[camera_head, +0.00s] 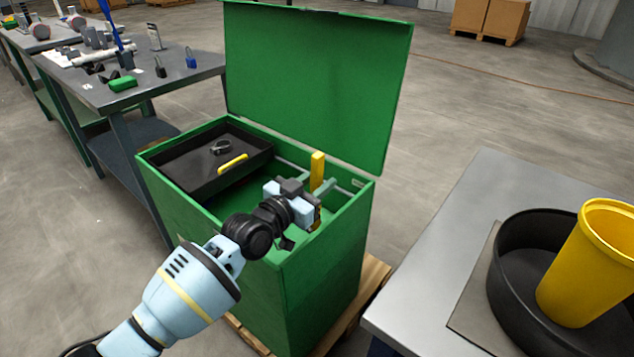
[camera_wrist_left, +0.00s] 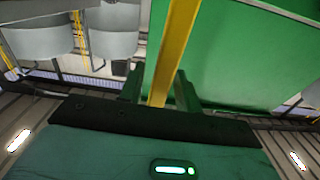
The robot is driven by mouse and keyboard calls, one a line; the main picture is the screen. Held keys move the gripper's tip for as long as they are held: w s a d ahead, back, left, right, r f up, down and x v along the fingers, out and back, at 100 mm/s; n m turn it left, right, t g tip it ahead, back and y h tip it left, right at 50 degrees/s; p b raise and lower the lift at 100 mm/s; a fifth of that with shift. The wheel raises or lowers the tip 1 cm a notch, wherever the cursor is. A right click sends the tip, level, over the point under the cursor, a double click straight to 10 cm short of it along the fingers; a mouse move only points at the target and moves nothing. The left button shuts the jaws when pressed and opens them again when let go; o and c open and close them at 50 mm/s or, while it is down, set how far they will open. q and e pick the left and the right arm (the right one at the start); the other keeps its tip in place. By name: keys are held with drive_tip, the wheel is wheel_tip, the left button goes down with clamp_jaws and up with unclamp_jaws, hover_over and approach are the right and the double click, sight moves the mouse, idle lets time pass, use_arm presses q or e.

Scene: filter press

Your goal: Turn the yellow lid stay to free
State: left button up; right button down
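The yellow lid stay (camera_head: 318,168) stands upright at the right inner side of the green box (camera_head: 310,265), whose lid (camera_head: 315,85) is raised. In the left wrist view the stay (camera_wrist_left: 174,50) is a long yellow bar running up past the lid. My left gripper (camera_head: 326,187) is over the right part of the box, at the stay. In the left wrist view its fingers (camera_wrist_left: 160,92) are apart, one on each side of the stay, with small gaps visible. The stay's lower part is mostly hidden behind the gripper. My right gripper does not show.
A black tray (camera_head: 192,182) inside the box holds a yellow-handled item (camera_head: 233,163) and a dark ring-shaped item (camera_head: 221,147). A grey table (camera_head: 420,290) at right bears a black basin and a yellow bucket (camera_head: 590,265). A cluttered workbench (camera_head: 150,88) stands at left.

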use_arm(q)
clamp_jaws()
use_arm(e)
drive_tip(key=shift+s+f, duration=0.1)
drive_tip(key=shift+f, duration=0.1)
